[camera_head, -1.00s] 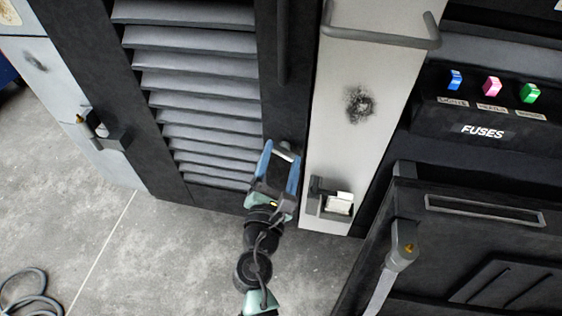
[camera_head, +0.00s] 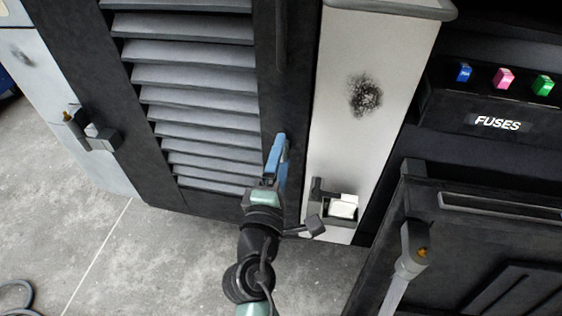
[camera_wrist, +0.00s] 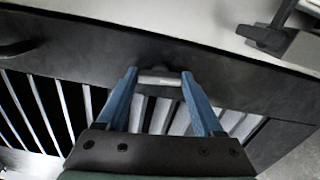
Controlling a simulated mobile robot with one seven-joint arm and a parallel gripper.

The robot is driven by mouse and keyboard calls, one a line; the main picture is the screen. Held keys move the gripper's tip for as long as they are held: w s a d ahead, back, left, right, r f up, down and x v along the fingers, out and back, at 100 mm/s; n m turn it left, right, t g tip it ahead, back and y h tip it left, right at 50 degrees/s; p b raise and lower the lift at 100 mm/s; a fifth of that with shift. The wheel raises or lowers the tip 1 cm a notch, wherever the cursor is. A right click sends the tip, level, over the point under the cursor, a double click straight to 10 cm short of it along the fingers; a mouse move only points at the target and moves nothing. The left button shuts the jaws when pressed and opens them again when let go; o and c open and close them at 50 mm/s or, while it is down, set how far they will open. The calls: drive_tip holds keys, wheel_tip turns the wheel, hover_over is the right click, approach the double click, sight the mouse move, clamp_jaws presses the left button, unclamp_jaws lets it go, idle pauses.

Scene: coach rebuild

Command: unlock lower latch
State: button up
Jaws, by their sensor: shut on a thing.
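My gripper (camera_head: 279,145) is at the dark right-hand frame of the louvered door, seen edge-on from the head. In the wrist view its two blue fingers (camera_wrist: 160,78) are closed on the ends of a short pale grey bar, the latch handle (camera_wrist: 160,79), which lies crosswise against the dark frame. In the head view the fingers hide the handle. How far the latch has turned cannot be told.
The louvered door (camera_head: 200,90) is left of my gripper. Right of it is a white panel (camera_head: 345,150) with a grey bracket (camera_head: 342,206). Another latch (camera_head: 95,132) is at far left. A dark cabinet (camera_head: 470,235) and fuse box (camera_head: 495,115) stand at right. The floor is open at lower left.

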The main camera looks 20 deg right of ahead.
drive_tip(key=shift+m, duration=0.6)
drive_tip(key=shift+b, duration=0.35)
drive_tip(key=o, duration=1.4)
drive_tip(key=v, duration=1.3)
drive_tip(key=shift+w+r, duration=0.1)
